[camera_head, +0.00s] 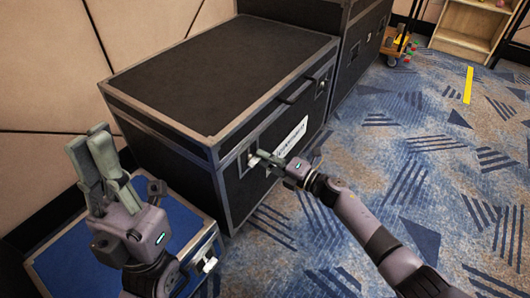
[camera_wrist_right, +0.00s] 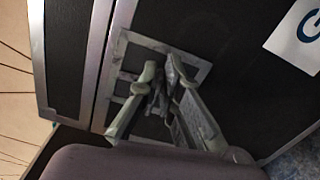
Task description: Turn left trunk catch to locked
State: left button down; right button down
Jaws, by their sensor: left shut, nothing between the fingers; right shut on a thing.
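A black trunk (camera_head: 215,80) with metal edges stands in the middle of the head view. Its left catch, on a metal plate (camera_head: 244,165), is on the front face near the left corner. My right gripper (camera_head: 262,158) reaches this catch from the right and is shut on it. In the right wrist view the gripper (camera_wrist_right: 160,76) is in front of the metal catch plate (camera_wrist_right: 194,68). The fingers hide most of the catch, so I cannot tell its turn angle. My left gripper (camera_head: 88,142) is shut and empty, raised left of the trunk.
The trunk also has a handle (camera_head: 297,92) and a right catch (camera_head: 321,88). A blue case (camera_head: 75,262) stands below my left gripper. Another black trunk (camera_head: 362,40) is behind. A wooden shelf (camera_head: 466,28) is far right. The patterned carpet (camera_head: 440,150) at right is clear.

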jog(key=shift+a+r+m+p, duration=0.2)
jog(key=shift+a+m+p, duration=0.1)
jog(key=shift+m, duration=0.5)
jog(key=shift+w, duration=0.1)
jog(key=c, duration=1.8)
grip_release()
jog(key=shift+f, duration=0.1)
jog(key=shift+f, duration=0.1)
jog(key=v, duration=1.2)
jog(key=shift+d, duration=0.15)
